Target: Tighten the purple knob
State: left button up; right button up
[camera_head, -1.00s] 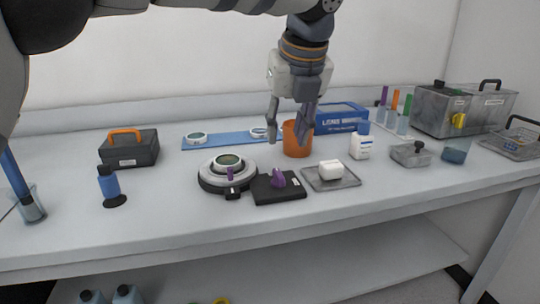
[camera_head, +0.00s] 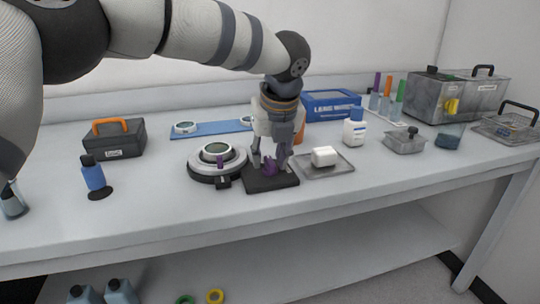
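A purple knob (camera_head: 269,168) stands on a black block (camera_head: 272,182) near the middle of the bench. My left gripper (camera_head: 270,162) points down over this block, with one finger on each side of the knob. The fingers are apart, and I cannot tell whether either touches the knob. That stage holds a round glass disc. My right gripper is not in view.
A grey tray (camera_head: 338,168) with a white block lies close right of the gripper. An orange cup (camera_head: 299,133) is partly hidden behind the gripper. A white bottle (camera_head: 354,130) and a blue box (camera_head: 331,105) stand behind. The bench front is clear.

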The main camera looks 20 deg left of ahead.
pick_arm(q)
grip_shut()
